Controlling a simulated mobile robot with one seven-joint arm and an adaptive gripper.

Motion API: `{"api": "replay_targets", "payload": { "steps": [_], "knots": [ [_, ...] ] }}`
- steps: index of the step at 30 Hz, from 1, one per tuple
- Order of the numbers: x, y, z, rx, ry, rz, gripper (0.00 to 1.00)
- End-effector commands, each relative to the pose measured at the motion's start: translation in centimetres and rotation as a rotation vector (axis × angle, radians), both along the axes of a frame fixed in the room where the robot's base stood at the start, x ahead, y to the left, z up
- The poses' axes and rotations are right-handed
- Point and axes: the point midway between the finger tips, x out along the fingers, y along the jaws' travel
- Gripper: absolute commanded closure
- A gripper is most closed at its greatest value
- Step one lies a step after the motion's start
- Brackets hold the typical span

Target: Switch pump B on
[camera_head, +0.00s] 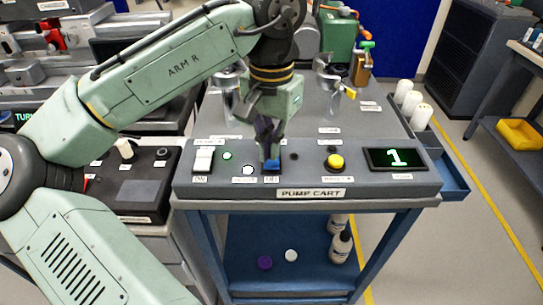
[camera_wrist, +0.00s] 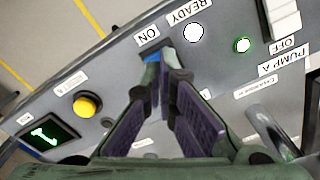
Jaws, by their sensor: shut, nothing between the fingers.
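The pump cart panel (camera_head: 225,183) faces me. A blue switch (camera_head: 272,165) sits near its middle, partly hidden by my fingers. In the wrist view the blue switch (camera_wrist: 152,55) shows just beyond the fingertips, beside a label reading ON. My gripper (camera_head: 269,157) points down at it, shut and empty. Its fingertips (camera_wrist: 163,62) are at or very near the switch; I cannot tell if they touch. A white rocker (camera_head: 203,159) is at the left, by the PUMP A label (camera_wrist: 283,63). No pump B label is readable.
A green lamp (camera_head: 227,156) and a white lit READY lamp (camera_head: 248,170) are left of the blue switch. A dark round spot (camera_head: 294,156), a yellow button (camera_head: 335,161) and a display reading 1 (camera_head: 396,158) are to its right. Metal fittings (camera_head: 328,85) stand behind the panel.

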Motion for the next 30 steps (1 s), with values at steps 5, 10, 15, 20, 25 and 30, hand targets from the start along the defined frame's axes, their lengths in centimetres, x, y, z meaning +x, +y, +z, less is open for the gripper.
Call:
{"api": "replay_targets", "payload": {
  "steps": [5, 10, 15, 20, 25, 30],
  "knots": [
    [0.0, 0.0, 0.0, 0.000, 0.000, 0.000, 1.00],
    [0.0, 0.0, -0.1, 0.000, 0.000, 0.000, 1.00],
    [0.0, 0.0, -0.3, 0.000, 0.000, 0.000, 1.00],
    [0.0, 0.0, -0.5, 0.000, 0.001, 0.000, 1.00],
    [0.0, 0.0, -0.8, 0.000, 0.001, 0.000, 1.00],
    [0.0, 0.0, -1.0, 0.000, 0.001, 0.000, 1.00]
  ]
}}
